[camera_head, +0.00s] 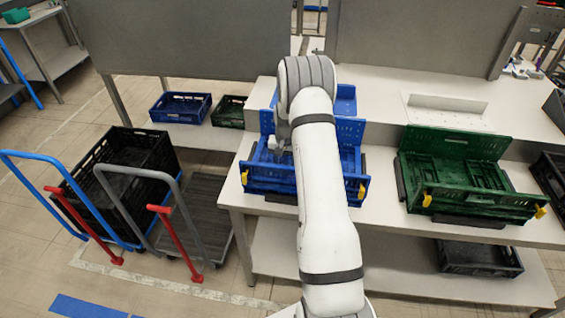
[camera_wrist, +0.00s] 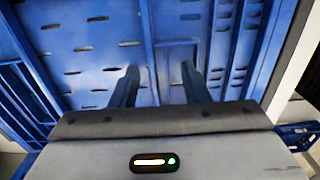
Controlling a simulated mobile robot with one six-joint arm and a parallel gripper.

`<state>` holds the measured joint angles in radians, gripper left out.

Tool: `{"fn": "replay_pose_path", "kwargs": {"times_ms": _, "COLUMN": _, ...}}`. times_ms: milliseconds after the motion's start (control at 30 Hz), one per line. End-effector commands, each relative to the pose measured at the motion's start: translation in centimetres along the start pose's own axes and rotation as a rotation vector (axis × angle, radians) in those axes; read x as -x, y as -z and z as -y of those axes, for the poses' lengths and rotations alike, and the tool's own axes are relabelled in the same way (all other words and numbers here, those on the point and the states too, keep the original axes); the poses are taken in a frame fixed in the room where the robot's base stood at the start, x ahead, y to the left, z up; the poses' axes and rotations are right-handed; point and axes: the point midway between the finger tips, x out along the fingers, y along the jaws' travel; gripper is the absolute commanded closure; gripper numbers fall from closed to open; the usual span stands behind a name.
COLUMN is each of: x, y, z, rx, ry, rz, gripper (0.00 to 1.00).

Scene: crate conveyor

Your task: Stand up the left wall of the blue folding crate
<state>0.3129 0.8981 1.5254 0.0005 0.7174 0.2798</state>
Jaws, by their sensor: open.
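The blue folding crate (camera_head: 270,181) stands on the white table, in the middle of the head view. Its back wall (camera_head: 351,131) is upright and its low front side faces me, with yellow clips at the corners. My arm covers the crate's middle. My gripper (camera_wrist: 160,80) is open and empty, at the left part of the crate in the head view. In the wrist view its two fingers point at a blue slotted panel (camera_wrist: 85,60). I cannot tell whether the fingertips touch it. The left wall is not clearly visible as an upright panel.
A green folding crate (camera_head: 470,205) stands to the right on the same table. A blue crate (camera_head: 180,107) and a dark green crate (camera_head: 229,111) sit at the back left. Two trolleys are on the floor at left, one carrying a black crate (camera_head: 110,192). Grey panels stand behind.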

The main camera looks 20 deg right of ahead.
Motion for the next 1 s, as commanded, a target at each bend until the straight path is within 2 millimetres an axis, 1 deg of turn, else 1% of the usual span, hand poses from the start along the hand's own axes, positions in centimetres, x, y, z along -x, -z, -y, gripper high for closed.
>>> {"fn": "replay_pose_path", "kwargs": {"times_ms": 167, "x": 0.0, "y": 0.0, "z": 0.0, "rx": 0.000, "ry": 0.000, "rz": 0.000, "gripper": 0.59}}
{"fn": "replay_pose_path", "kwargs": {"times_ms": 667, "x": 0.0, "y": 0.0, "z": -0.1, "rx": -0.001, "ry": 0.000, "rz": 0.000, "gripper": 1.00}}
{"fn": "replay_pose_path", "kwargs": {"times_ms": 933, "x": 0.0, "y": 0.0, "z": -0.1, "rx": -0.001, "ry": 0.000, "rz": 0.000, "gripper": 1.00}}
{"fn": "replay_pose_path", "kwargs": {"times_ms": 967, "x": 0.1, "y": -0.8, "z": 1.1, "rx": 0.003, "ry": 0.000, "rz": 0.001, "gripper": 1.00}}
{"fn": "replay_pose_path", "kwargs": {"times_ms": 1000, "x": 0.0, "y": -0.5, "z": 0.8, "rx": 0.001, "ry": 0.000, "rz": 0.001, "gripper": 1.00}}
